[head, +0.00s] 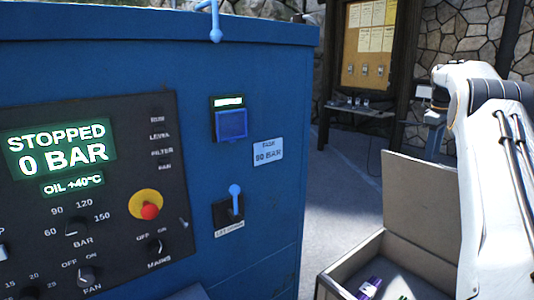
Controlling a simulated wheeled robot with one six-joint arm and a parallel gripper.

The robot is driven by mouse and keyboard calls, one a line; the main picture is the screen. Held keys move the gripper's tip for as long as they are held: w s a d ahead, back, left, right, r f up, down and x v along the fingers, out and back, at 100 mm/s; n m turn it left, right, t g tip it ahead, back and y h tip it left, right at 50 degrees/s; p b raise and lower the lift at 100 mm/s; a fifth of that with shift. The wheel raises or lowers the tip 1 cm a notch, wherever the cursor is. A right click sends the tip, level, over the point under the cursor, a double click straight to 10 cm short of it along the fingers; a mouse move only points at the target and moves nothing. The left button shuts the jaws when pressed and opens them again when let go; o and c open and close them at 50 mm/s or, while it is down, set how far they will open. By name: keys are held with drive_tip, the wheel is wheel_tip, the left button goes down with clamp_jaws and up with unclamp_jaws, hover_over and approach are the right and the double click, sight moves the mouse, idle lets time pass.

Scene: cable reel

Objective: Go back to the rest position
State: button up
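My white arm (487,150) is at the right edge of the head view, bent, with its upper part near the top right. My gripper is not visible, so I cannot see whether it holds anything. A blue machine cabinet (270,75) fills the left and middle. Its black panel (120,125) has a display (58,147) reading "STOPPED 0 BAR" and "OIL +40°C". The panel also has a red button on a yellow base (150,211) and several knobs. To its right are a blue square button (231,124) and a blue lever (235,198) pointing up.
An open box (340,275) with a raised lid (420,205) is at the lower right, beside my arm. A purple object (369,287) lies in it. A notice board (370,45) and a dark bench (350,112) stand behind. Grey floor (342,180) shows between cabinet and box.

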drive_tip(key=s+a+f+m, duration=0.2)
drive_tip(key=a+f, duration=0.1)
drive_tip(key=a, duration=1.5)
drive_tip(key=s+a+f+m+y, duration=0.1)
drive_tip(key=s+a+f, duration=0.3)
drive_tip(key=s+a, duration=0.75)
drive_tip(key=s+a+f+m, duration=0.1)
drive_tip(key=s+a+f, duration=0.2)
drive_tip(key=s+a, duration=0.3)
drive_tip(key=s+a+f+m+t, duration=0.15)
drive_tip(key=s+a, duration=0.25)
drive_tip(key=s, duration=0.4)
drive_tip(key=s+a+f+g, duration=0.1)
drive_tip(key=s+a+f, duration=0.35)
drive_tip(key=s, duration=0.25)
wheel_tip(320, 180, down, 9)
drive_tip(key=b, duration=0.9)
drive_tip(key=shift+a+f+y, duration=0.15)
drive_tip(key=shift+a+y, duration=0.05)
drive_tip(key=shift+y, duration=0.1)
drive_tip(key=shift+s, duration=0.15)
